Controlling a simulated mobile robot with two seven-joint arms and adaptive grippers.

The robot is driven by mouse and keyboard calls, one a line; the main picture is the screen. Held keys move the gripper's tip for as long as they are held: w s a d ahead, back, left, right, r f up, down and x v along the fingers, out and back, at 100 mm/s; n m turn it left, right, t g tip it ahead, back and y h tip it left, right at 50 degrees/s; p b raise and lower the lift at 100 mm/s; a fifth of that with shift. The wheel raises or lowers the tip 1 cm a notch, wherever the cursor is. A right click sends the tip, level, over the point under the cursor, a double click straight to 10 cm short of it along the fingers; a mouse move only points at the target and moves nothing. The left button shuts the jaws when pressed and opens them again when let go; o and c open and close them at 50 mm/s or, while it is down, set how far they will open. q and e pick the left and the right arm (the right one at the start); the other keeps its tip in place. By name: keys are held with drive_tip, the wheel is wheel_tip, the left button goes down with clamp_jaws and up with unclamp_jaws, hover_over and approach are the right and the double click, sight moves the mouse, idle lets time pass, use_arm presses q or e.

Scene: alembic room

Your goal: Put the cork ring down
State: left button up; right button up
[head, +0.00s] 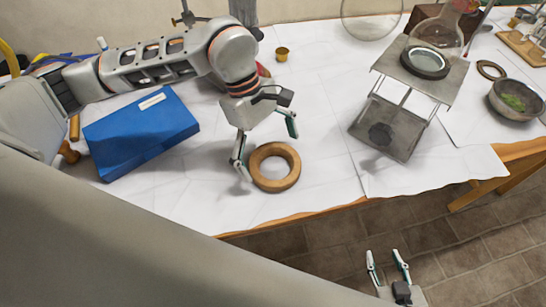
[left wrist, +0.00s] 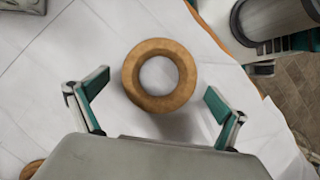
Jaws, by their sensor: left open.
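The cork ring (head: 257,173) is a thick tan ring lying flat on the white-covered table near its front edge. In the left wrist view the cork ring (left wrist: 134,88) shows whole between and beyond the fingertips, with clear gaps on both sides. My left gripper (head: 266,150) is open and empty, with its fingers spread above and beside the ring. It also shows in the left wrist view (left wrist: 158,94). My right gripper (head: 387,264) is in front of the table over the tiled floor, its fingers apart and nothing between them.
A blue box (head: 143,133) lies left of the ring. A metal stand (head: 432,80) with a dark ring and glass flask (head: 436,38) stands to the right. A grey bowl (head: 515,101) with green contents and a small brass cup (head: 282,54) are farther off. Table around the ring is clear.

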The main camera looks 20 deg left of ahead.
use_arm(q)
drive_tip(key=v, duration=1)
drive_tip(key=shift+r+p, duration=0.25)
drive_tip(key=shift+p, duration=0.05)
